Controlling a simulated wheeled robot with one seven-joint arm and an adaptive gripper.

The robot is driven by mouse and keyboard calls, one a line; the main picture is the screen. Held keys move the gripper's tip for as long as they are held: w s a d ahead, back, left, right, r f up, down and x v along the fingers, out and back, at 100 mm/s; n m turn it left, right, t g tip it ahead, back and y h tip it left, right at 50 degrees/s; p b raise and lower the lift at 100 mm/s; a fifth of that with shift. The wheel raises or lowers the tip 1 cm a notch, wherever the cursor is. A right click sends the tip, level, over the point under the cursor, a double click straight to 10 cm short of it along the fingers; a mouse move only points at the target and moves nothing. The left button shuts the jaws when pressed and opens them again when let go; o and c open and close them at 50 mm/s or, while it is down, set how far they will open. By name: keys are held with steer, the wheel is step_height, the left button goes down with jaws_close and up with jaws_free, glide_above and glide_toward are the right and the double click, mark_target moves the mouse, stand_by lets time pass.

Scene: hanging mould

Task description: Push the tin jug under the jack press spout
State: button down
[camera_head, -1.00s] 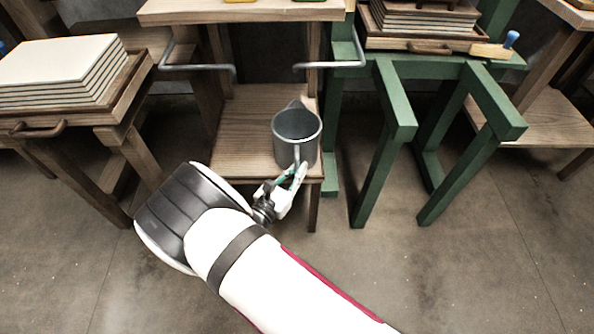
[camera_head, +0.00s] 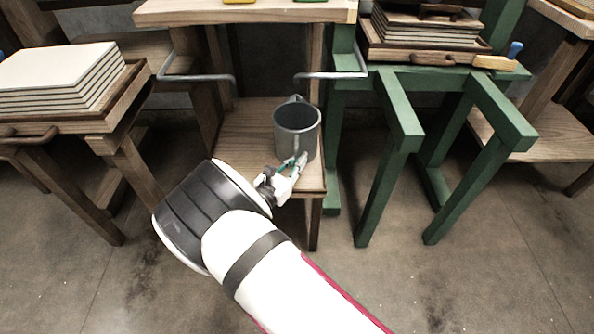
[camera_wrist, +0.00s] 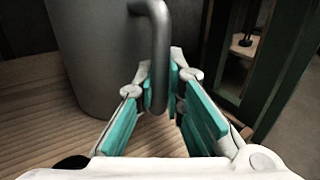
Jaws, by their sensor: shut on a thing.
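The tin jug (camera_head: 297,131) is grey and stands upright on the low wooden shelf (camera_head: 245,135), near its right side. Its bent handle faces my gripper (camera_head: 296,165). In the wrist view, the jug's curved wall (camera_wrist: 95,60) fills the upper left, and the handle (camera_wrist: 158,60) comes down between my fingertips (camera_wrist: 160,90). My gripper is shut on the handle, in front of the jug. The jug's base is partly hidden by the gripper. I cannot make out the jack press spout in these views.
A green frame (camera_head: 400,120) with splayed legs stands close to the right of the shelf. Grey metal bars (camera_head: 330,74) stick out above the shelf on both sides, below a wooden top (camera_head: 240,14). Stacked boards (camera_head: 60,75) lie on a stand at left. Shelf left of the jug is clear.

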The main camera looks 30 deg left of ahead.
steer(key=shift+w+a+f+b, duration=0.1)
steer(key=shift+w+a+b, duration=0.65)
steer(key=shift+w+b, duration=0.35)
steer(key=shift+w+a+r+b, duration=0.1)
steer(key=shift+w+a+b, duration=0.6)
steer(key=shift+w+b, duration=0.4)
steer(key=shift+w+a+f+b, duration=0.1)
steer(key=shift+w+a+b, duration=0.7)
steer(key=shift+w, duration=0.55)
steer(key=shift+w+a+b, duration=0.25)
steer(key=shift+w+a, duration=0.1)
steer(key=shift+w, duration=0.2)
steer(key=shift+w+a+b, duration=0.2)
steer(key=shift+w+a, duration=0.1)
steer(key=shift+w, duration=0.25)
steer(key=c, duration=1.6)
jaws_free()
steer(key=shift+s, duration=0.1)
steer(key=s, duration=1.1)
steer(key=shift+s+a, duration=0.2)
steer(key=shift+s, duration=0.2)
